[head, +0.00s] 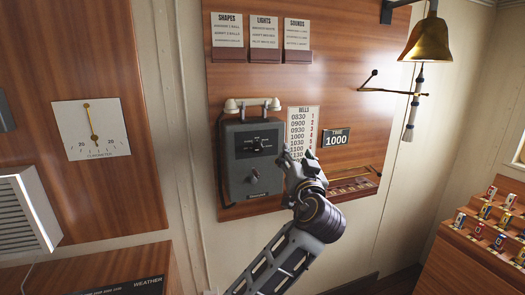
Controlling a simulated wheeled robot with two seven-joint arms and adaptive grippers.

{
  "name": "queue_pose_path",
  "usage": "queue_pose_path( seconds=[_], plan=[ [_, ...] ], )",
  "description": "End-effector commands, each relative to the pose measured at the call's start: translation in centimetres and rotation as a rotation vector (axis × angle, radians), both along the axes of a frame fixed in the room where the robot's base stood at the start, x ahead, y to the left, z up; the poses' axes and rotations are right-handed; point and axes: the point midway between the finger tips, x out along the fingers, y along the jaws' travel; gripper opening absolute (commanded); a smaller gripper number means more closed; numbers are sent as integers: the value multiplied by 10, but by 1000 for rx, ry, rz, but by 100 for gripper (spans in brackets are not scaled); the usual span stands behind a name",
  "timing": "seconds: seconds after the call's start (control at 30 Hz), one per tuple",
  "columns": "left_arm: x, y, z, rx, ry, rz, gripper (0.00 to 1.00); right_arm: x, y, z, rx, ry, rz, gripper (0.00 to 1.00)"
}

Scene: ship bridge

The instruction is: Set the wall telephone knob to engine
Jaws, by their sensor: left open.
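The wall telephone (236,183) is a grey box on the wooden wall panel, with a pale handset (252,104) resting across its top. A dark dial plate on its upper front carries a small round knob (259,145) with markings around it, too small to read. A second small control (253,178) with a reddish tip sits lower on the front. My left gripper (297,155) is open and empty, just right of the telephone, its fingers pointing up toward the wall. It appears apart from the knob. My right gripper is out of view.
A bells chart (302,120) and a time sign (336,137) hang behind and right of the gripper. A wooden tray (352,186) is fixed below them. A brass bell (427,40) hangs at upper right. A cord runs down the telephone's left side.

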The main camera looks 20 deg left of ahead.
Motion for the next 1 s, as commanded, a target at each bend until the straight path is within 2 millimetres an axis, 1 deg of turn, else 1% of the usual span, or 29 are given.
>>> queue_pose_path(
  seconds=[0.27,0.47,0.7,0.83,1.0],
  plan=[
    [-12,19,0,-74,-4,77,51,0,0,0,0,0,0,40],
    [-18,33,-7,-133,3,140,51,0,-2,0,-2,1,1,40],
    [-27,50,-21,-236,15,219,51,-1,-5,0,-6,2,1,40],
    [-30,55,-27,-301,14,245,51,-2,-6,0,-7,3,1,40],
    [-30,55,-28,-333,-2,241,51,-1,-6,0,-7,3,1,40]
  ],
)
